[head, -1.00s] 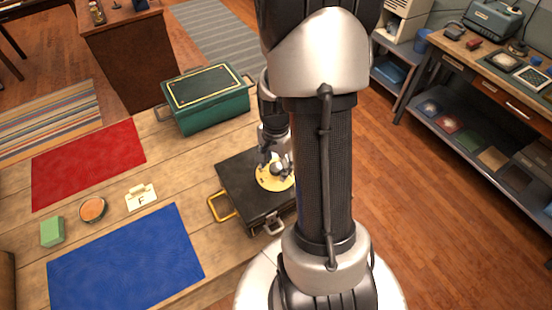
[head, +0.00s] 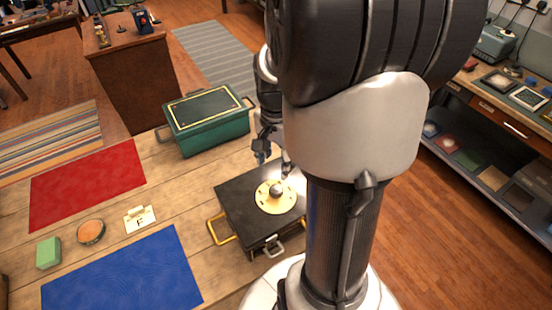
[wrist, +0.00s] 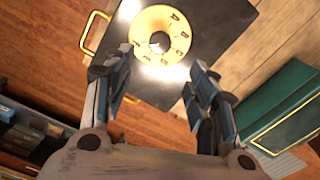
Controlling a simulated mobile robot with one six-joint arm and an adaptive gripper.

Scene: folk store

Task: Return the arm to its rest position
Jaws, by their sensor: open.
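My gripper (head: 272,158) is open and empty above the far edge of a black case (head: 240,205) on the wooden table. The case has a round yellow dial plate (head: 272,204) with a grey knob (head: 276,190) on top, and a yellow handle on its left. In the wrist view my gripper's fingers (wrist: 152,92) are spread apart, and the dial (wrist: 160,36) lies beyond them with letters on its face. My arm covers the area right of the case in the head view.
A green box (head: 208,122) stands behind the case. A red mat (head: 88,182), a blue mat (head: 122,275), a green block (head: 48,252), a round orange-topped dish (head: 91,231) and a card marked F (head: 140,218) lie to the left. A workbench (head: 500,110) stands at right.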

